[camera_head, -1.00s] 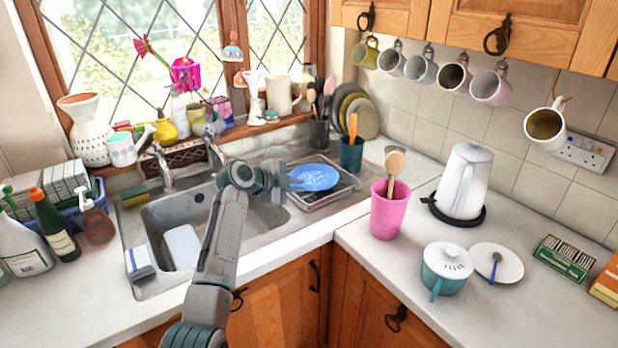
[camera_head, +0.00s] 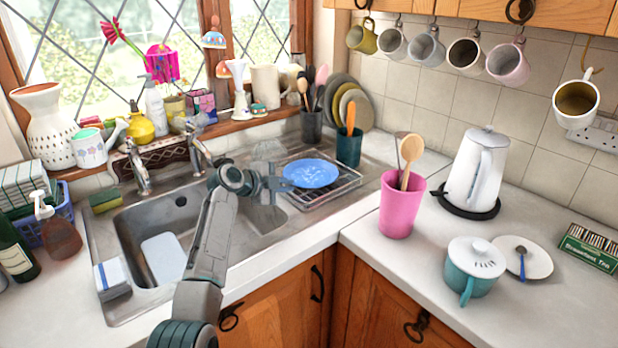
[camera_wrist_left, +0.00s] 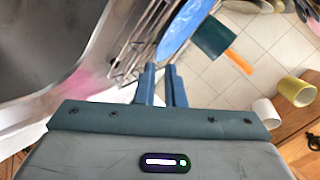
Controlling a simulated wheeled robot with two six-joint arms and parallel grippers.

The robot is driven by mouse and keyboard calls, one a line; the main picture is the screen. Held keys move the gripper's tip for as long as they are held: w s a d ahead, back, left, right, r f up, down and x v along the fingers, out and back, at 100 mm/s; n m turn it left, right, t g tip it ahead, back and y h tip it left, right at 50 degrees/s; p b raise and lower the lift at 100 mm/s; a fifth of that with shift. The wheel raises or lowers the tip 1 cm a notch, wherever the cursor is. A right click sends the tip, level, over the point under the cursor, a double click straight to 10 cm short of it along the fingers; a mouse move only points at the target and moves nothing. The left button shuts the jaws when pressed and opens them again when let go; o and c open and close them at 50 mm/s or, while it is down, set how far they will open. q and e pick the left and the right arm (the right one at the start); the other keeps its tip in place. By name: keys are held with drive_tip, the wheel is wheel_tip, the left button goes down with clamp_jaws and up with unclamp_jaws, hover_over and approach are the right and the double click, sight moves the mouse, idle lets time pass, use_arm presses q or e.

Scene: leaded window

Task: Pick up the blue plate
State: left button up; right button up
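The blue plate (camera_head: 310,173) is round and tilted slightly, over the wire rack right of the sink in the head view. My left gripper (camera_head: 280,184) reaches its left rim. In the left wrist view the plate (camera_wrist_left: 186,28) shows nearly edge-on, its near rim between the tips of my left fingers (camera_wrist_left: 160,70). The fingers stand close together and look shut on the rim. Whether the plate still touches the rack is not clear. My right gripper is out of view.
The wire rack (camera_head: 340,190) lies on the drainer. A teal utensil pot (camera_head: 349,152) stands close behind the plate, with upright plates (camera_head: 340,95) beyond. Taps (camera_head: 196,150) rise behind the sink. A pink pot (camera_head: 397,212) stands on the right counter.

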sight(309, 187)
use_arm(q)
drive_tip(key=shift+x, duration=1.15)
drive_tip(key=shift+w+d+f, duration=0.2)
drive_tip(key=shift+w+d, duration=0.05)
drive_tip(key=shift+d, duration=0.15)
drive_tip(key=shift+w+d+f+p, duration=0.1)
drive_tip(key=shift+w+d+p, duration=0.1)
drive_tip(key=shift+d+p, duration=0.3)
drive_tip(key=x, duration=0.3)
drive_tip(key=shift+s, duration=0.2)
drive_tip(key=shift+w+d+f, duration=0.25)
drive_tip(key=shift+d+f, duration=0.05)
drive_tip(key=shift+d, duration=0.05)
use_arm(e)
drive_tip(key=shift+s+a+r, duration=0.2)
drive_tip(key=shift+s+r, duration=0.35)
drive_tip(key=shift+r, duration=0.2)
use_arm(q)
drive_tip(key=shift+d+f, duration=0.1)
clamp_jaws()
